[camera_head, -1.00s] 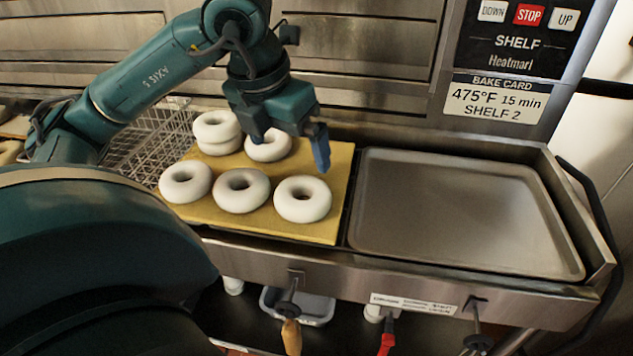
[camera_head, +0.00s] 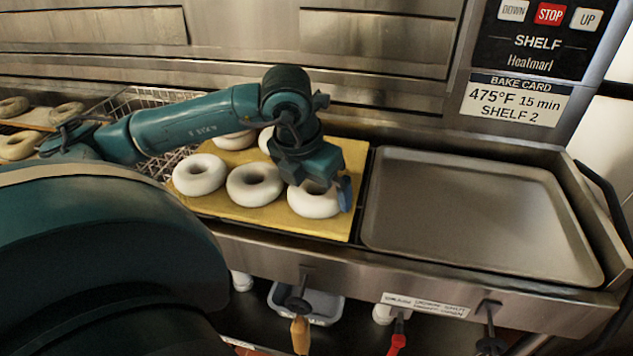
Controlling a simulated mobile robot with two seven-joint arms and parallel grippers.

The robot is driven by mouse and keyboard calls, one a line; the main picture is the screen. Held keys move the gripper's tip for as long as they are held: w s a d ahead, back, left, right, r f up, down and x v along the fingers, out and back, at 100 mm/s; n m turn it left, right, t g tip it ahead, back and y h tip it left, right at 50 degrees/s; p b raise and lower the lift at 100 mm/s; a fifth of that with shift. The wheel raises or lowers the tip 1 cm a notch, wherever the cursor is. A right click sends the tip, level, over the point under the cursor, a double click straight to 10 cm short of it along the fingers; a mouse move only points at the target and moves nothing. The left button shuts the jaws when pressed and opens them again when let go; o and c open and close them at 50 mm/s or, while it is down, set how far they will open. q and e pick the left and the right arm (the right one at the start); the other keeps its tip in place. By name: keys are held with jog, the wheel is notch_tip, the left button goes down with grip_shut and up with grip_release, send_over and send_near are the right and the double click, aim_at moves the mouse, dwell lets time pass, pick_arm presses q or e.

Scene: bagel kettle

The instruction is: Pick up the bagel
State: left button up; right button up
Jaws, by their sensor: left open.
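Several pale, uncooked bagels lie on a yellow board (camera_head: 270,221). The front row holds a left bagel (camera_head: 199,175), a middle bagel (camera_head: 254,185) and a right bagel (camera_head: 312,205). Others behind are partly hidden by my arm, one of them a rear bagel (camera_head: 233,140). My left gripper (camera_head: 322,192) is open and low over the front right bagel. A blue fingertip shows at that bagel's right side; the other finger is hidden, and I cannot tell whether they touch it. My right gripper is not in view.
An empty metal tray (camera_head: 480,215) lies right of the board on the steel counter. A wire basket (camera_head: 150,105) stands behind left, with more bagels (camera_head: 17,146) at far left. A control panel (camera_head: 545,45) is at the back right. Handles hang below the counter's front edge.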

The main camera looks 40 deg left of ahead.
pick_arm(q)
jog(key=shift+c, duration=0.2)
jog(key=c, duration=0.6)
jog(key=shift+r, duration=0.1)
jog(key=shift+c, duration=0.2)
notch_tip(320, 180, up, 10)
jog(key=p, duration=0.1)
dwell(0.3)
